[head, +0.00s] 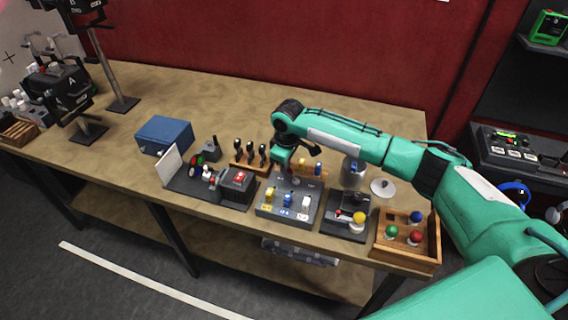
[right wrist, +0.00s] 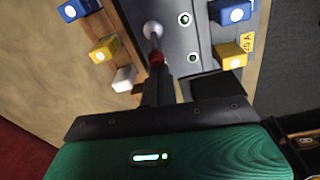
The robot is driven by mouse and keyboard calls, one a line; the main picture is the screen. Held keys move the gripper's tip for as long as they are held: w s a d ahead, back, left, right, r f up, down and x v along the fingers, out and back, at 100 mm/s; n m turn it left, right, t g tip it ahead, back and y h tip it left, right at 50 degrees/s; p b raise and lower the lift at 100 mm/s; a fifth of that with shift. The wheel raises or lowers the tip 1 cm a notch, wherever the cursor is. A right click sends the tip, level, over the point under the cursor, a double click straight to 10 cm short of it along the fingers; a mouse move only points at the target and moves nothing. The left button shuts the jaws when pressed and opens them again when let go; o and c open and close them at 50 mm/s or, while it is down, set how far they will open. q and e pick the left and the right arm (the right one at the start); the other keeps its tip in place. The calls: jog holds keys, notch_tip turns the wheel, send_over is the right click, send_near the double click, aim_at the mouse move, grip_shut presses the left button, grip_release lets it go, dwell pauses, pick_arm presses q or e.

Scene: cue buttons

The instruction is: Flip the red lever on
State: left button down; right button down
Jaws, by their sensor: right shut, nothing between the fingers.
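The grey switch panel (head: 275,212) lies near the front of the table, with yellow (head: 268,195), blue (head: 287,200) and white (head: 305,202) switches along its front. My right gripper (head: 288,172) is over its back left part, shut and empty. In the right wrist view, the gripper's fingertips (right wrist: 157,75) point at a short lever with a red part (right wrist: 156,58) and a silver ball end (right wrist: 152,30). The fingers are very close to the red part; I cannot tell if they touch. The arm mostly hides this lever in the head view. My left gripper is not in view.
A black box with a red button (head: 239,177) stands left of the panel. A joystick box with a yellow ball (head: 358,217) and a wooden tray of coloured buttons (head: 408,250) stand right. A rack of coloured blocks (right wrist: 104,49) is behind. The table's left side has free room.

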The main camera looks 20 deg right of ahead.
aim_at(296, 179)
jog(key=shift+s+d+r+t+y+p, duration=0.3)
jog(key=shift+s+d+y+p, duration=0.1)
jog(key=shift+y, duration=0.1)
jog(key=shift+s+d+t+y, duration=0.3)
jog(key=shift+d+t+y, duration=0.15)
jog(key=shift+t+y, duration=0.2)
jog(key=shift+s+d+t+y, duration=0.4)
jog(key=shift+d+t+y, duration=0.05)
jog(key=shift+y, duration=0.3)
jog(key=shift+s+d+t+y, duration=0.15)
jog(key=shift+t+y, duration=0.15)
jog(key=shift+d+y+b, duration=0.15)
jog(key=shift+y+b, duration=0.15)
jog(key=shift+b, duration=0.05)
jog(key=shift+r+p, duration=1.05)
